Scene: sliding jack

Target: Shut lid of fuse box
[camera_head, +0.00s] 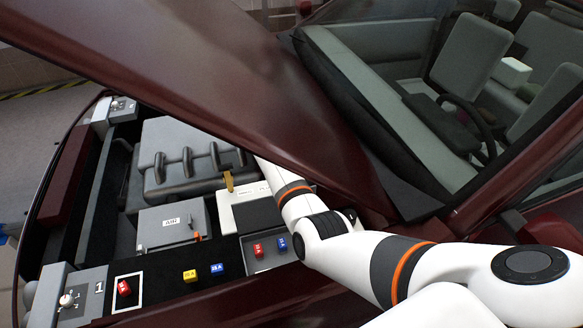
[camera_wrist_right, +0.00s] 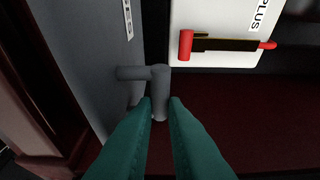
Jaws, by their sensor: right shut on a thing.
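In the head view, the fuse box (camera_head: 262,264) is an open grey tray holding a red fuse (camera_head: 258,249) and a blue fuse (camera_head: 282,243). In the right wrist view, a grey panel (camera_wrist_right: 85,50), which looks like the lid, stands at the left with a partly cut-off label. An L-shaped grey handle (camera_wrist_right: 143,73) sticks out from it. My right gripper (camera_wrist_right: 161,103) has its teal fingers on either side of the handle's post and is shut on it. In the head view, my right arm hides this gripper. My left gripper is in neither view.
A white battery (camera_head: 250,208) stands behind the fuse box; its red lever (camera_wrist_right: 187,45) shows in the wrist view. A grey box (camera_head: 170,225) is at the left. Loose yellow (camera_head: 190,275) and blue (camera_head: 217,268) fuses lie in front. The raised hood (camera_head: 225,70) hangs above the arm.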

